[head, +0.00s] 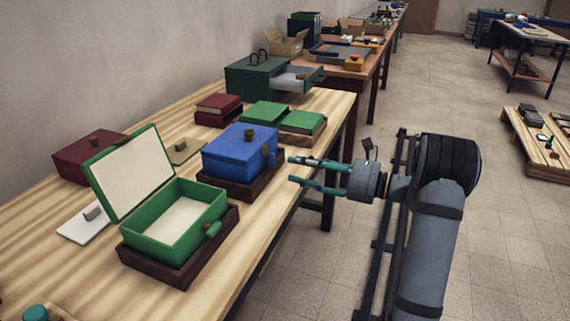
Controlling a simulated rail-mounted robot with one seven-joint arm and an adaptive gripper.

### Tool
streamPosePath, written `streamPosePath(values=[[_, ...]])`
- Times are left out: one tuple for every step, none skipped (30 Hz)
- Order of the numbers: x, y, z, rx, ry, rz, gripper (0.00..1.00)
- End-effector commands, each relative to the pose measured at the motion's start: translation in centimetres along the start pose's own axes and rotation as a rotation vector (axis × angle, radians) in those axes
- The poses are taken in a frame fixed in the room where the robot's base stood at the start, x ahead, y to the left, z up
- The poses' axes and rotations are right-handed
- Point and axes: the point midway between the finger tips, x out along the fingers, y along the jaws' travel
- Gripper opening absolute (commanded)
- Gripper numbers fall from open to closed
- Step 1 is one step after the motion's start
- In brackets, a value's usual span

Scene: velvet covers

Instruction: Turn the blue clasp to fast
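The blue box (225,158) sits shut on a dark wooden base (240,189) near the table's front edge, with a brown knob (248,134) on its lid. The small blue clasp (271,159) is on the box's right-hand face, below a brownish fitting; its exact turn is too small to tell. My gripper (291,169) is just right of that face, pointing left at it. A gap appears between the fingertips and the clasp, though contact is hard to judge from this one view.
An open green box (178,243) on a dark base stands in front left. A dark red box (85,158), a red book-like box (218,107), flat green boxes (301,122) and a green drawer cabinet (262,77) stand around. Free floor lies right of the table.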

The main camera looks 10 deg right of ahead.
Motion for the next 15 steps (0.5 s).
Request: streamPosePath(values=[[-1.2, -0.1, 0.0, 0.001, 0.000, -0.004, 0.38], [-1.8, -0.1, 0.0, 0.001, 0.000, -0.003, 0.38], [-2.6, -0.1, 0.0, 0.001, 0.000, -0.003, 0.38], [-3.2, -0.1, 0.0, 0.000, -0.001, -0.003, 0.38], [-3.7, 0.0, 0.0, 0.000, 0.000, -0.002, 0.38], [-4.3, -0.1, 0.0, 0.001, -0.001, -0.002, 0.38], [-4.7, 0.0, 0.0, 0.001, 0.000, -0.001, 0.38], [-5.0, 0.0, 0.0, 0.001, 0.000, -0.001, 0.38], [-5.5, 0.0, 0.0, 0.001, 0.000, 0.000, 0.38], [-5.7, 0.0, 0.0, 0.001, 0.000, 0.000, 0.38], [-5.9, 0.0, 0.0, 0.001, -0.001, 0.000, 0.38], [-6.1, 0.0, 0.0, 0.001, -0.001, 0.000, 0.38], [-6.2, 0.0, 0.0, 0.001, -0.001, 0.000, 0.38], [-6.3, 0.0, 0.0, 0.001, -0.001, 0.001, 0.38], [-6.3, 0.1, 0.0, 0.000, -0.001, 0.001, 0.38]])
